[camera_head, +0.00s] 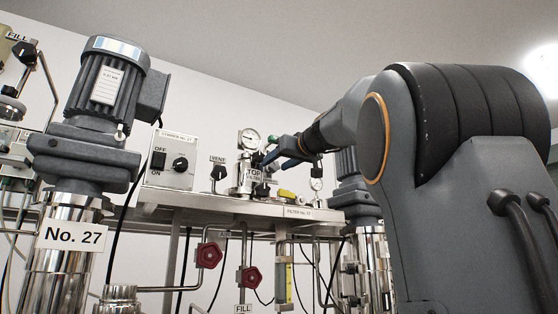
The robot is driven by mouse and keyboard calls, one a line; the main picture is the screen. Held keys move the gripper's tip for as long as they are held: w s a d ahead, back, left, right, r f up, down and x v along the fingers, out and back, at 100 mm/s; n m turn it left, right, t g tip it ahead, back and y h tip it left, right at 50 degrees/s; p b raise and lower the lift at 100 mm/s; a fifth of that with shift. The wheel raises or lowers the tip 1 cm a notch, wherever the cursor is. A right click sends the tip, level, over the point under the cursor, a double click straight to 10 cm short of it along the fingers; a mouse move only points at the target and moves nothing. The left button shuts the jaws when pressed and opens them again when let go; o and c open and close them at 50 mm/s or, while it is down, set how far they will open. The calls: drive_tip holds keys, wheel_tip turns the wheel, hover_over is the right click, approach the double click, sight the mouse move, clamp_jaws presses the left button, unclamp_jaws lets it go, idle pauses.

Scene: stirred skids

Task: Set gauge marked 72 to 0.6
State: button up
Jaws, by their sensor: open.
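A round white-faced pressure gauge (249,139) stands on top of a shiny filter housing above the steel shelf. A second, smaller gauge (316,184) is further right, below my arm. No number 72 can be read on either, and their needle readings are too small to tell. My gripper (270,157), with blue fingers, reaches in from the right. It is open, with its fingertips just right of and below the first gauge's dial in the picture. Whether it touches anything there cannot be told.
A switch box (171,162) with an OFF/ON knob and a black VENT knob (218,173) stand left of the gauge. A big motor (107,95) on the No. 27 vessel (66,275) fills the left. Red handwheels (209,255) hang below the shelf (170,205). A yellow handle (287,195) is near my gripper.

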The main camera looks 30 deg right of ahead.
drive_tip(key=shift+w, duration=0.3)
drive_tip(key=shift+d, duration=0.1)
drive_tip(key=c, duration=1)
drive_tip(key=shift+f+b, duration=0.1)
drive_tip(key=shift+b, duration=0.3)
